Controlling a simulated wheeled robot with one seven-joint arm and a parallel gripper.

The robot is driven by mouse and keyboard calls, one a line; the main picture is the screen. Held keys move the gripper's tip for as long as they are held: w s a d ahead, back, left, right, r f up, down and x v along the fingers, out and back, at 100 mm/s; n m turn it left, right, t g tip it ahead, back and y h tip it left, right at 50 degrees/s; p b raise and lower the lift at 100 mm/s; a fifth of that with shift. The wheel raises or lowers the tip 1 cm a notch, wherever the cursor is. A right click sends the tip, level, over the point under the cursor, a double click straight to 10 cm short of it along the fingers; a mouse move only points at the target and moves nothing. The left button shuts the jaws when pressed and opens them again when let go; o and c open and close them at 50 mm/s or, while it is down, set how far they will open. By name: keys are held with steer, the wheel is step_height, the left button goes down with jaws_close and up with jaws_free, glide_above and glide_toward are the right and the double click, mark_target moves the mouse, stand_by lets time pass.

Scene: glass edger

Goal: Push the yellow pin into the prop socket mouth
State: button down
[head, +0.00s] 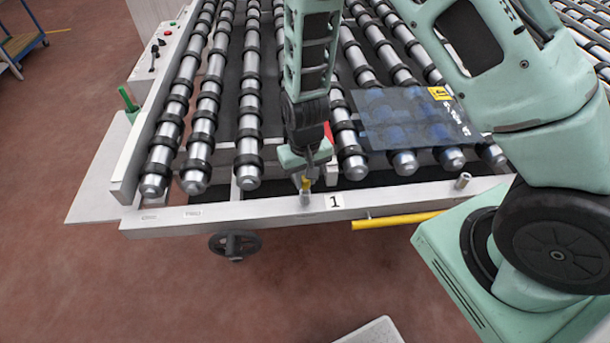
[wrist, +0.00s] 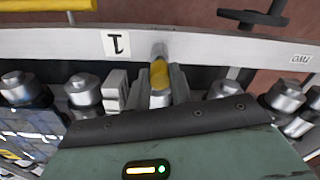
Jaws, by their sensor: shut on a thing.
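The yellow pin (head: 305,185) is between the fingertips of my gripper (head: 308,178), at the front rail (head: 250,208) of the roller table. In the wrist view the yellow pin (wrist: 159,74) shows between the two grey fingers of my gripper (wrist: 162,82), which are shut on it. A short grey metal socket (head: 305,199) stands on the rail beside the label "1" (head: 334,201). The pin's far end lines up with this socket (wrist: 159,50) and meets it in the wrist view. I cannot tell how deep the pin sits in the mouth.
Black-ringed rollers (head: 248,130) fill the table behind the rail. A dark glass sheet (head: 408,118) with a yellow label lies on the right rollers. Another metal stub (head: 462,181) stands on the rail to the right. A yellow bar (head: 395,220) runs along the rail's front, and a handwheel (head: 235,244) hangs below.

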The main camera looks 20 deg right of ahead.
steer(key=shift+f+b, duration=0.8)
steer(key=shift+f, duration=0.4)
steer(key=c, duration=1.2)
jaws_free()
steer(key=shift+o, duration=0.2)
steer(key=shift+r, duration=0.1)
step_height(320, 180, up, 17)
steer(key=b, duration=0.2)
steer(key=shift+r, duration=0.1)
